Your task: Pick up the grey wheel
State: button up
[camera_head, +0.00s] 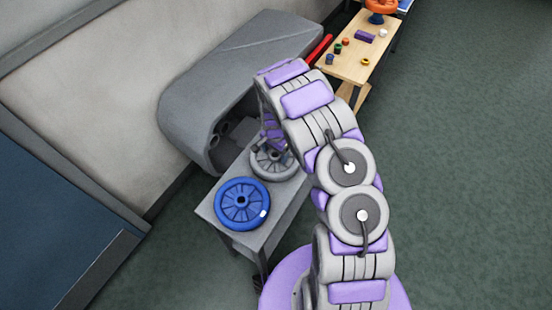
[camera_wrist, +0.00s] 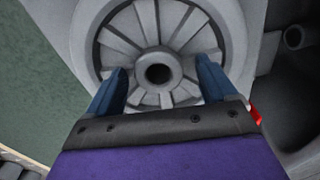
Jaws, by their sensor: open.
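The grey wheel (camera_head: 268,163) lies flat on a small grey table (camera_head: 283,205), behind a blue wheel (camera_head: 242,203). In the head view my arm partly covers the grey wheel. In the wrist view the grey wheel (camera_wrist: 150,28) fills the upper middle, with spokes around a dark hub hole (camera_wrist: 158,70). My gripper (camera_wrist: 165,80) is open over it. Its two blue fingers stand on either side of the hub in the picture. Whether the fingertips touch the wheel, I cannot tell.
A large grey casing (camera_head: 220,85) with openings stands right behind the table. A wooden table (camera_head: 360,62) with small coloured parts and an orange wheel (camera_head: 381,5) is at the back right. A pale wall and blue panel (camera_head: 50,220) are at left. The green floor at right is clear.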

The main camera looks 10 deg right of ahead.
jog(key=shift+a, duration=0.5)
jog(key=shift+d, duration=0.9)
jog(key=c, duration=0.7)
jog(key=shift+a, duration=0.6)
jog(key=c, duration=0.6)
jog(key=shift+c, duration=1.3)
jog(key=shift+d, duration=0.2)
grip_shut()
